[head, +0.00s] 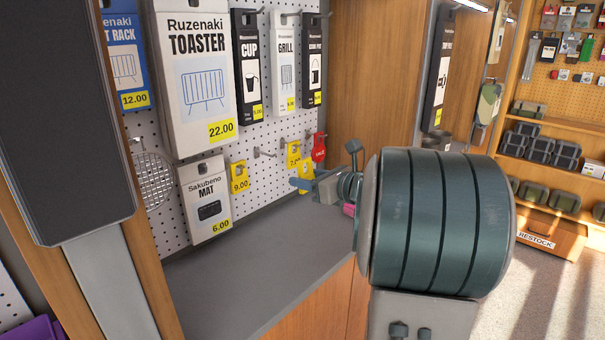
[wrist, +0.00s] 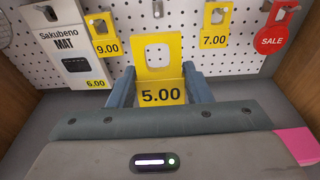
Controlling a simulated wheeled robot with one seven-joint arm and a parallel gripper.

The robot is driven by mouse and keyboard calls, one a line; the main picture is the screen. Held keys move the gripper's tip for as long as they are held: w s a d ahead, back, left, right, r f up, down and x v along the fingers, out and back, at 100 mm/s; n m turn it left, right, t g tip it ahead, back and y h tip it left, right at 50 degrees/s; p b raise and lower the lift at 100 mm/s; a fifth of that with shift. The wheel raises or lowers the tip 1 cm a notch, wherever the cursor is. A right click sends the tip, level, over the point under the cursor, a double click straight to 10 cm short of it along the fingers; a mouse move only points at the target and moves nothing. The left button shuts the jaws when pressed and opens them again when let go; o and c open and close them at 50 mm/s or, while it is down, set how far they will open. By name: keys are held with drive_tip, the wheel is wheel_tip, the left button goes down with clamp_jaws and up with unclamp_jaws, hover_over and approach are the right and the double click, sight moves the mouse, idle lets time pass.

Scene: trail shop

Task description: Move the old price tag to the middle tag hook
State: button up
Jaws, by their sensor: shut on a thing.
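My gripper (wrist: 160,84) is shut on a yellow price tag (wrist: 162,55) marked 5.00, with a square hole in its top. The tag is upright between the fingers, in front of the pegboard. In the head view, my gripper (head: 302,186) is low before the board, and the held tag (head: 307,170) is partly hidden. An empty middle tag hook (wrist: 157,10) sticks out beyond the tag, slightly left and higher in the wrist view; the hook (head: 265,153) also shows in the head view. A 9.00 tag (wrist: 103,35) hangs left of it and a 7.00 tag (wrist: 216,24) right.
A red SALE tag (wrist: 276,28) hangs at the far right. A boxed Sakubeno mat (head: 205,198) hangs at the left, with larger Ruzenaki packages (head: 195,70) above. A grey counter (head: 260,265) lies below, mostly clear. A pink item (wrist: 298,143) lies right of my gripper.

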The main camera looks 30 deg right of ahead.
drive_tip(key=r+x, duration=0.1)
drive_tip(key=x, duration=0.5)
drive_tip(key=shift+w+a+p, duration=0.15)
drive_tip(key=shift+w+p, duration=0.1)
drive_tip(key=shift+p, duration=0.05)
drive_tip(key=shift+w+a+r, duration=0.1)
drive_tip(key=shift+w+a, duration=0.15)
drive_tip(key=shift+w, duration=0.45)
idle(1.0)
drive_tip(key=shift+r+x, duration=0.1)
drive_tip(key=shift+x, duration=0.65)
drive_tip(key=shift+r+x, duration=0.15)
drive_tip(key=shift+x, duration=0.6)
drive_tip(key=shift+w+a+f, duration=0.1)
drive_tip(key=shift+w+f, duration=0.05)
drive_tip(key=shift+w, duration=0.05)
drive_tip(key=shift+w+a+f, duration=0.1)
drive_tip(key=shift+w+a, duration=0.1)
drive_tip(key=shift+w, duration=0.25)
drive_tip(key=shift+f+b, duration=0.45)
drive_tip(key=shift+b, duration=0.25)
drive_tip(key=o, duration=1)
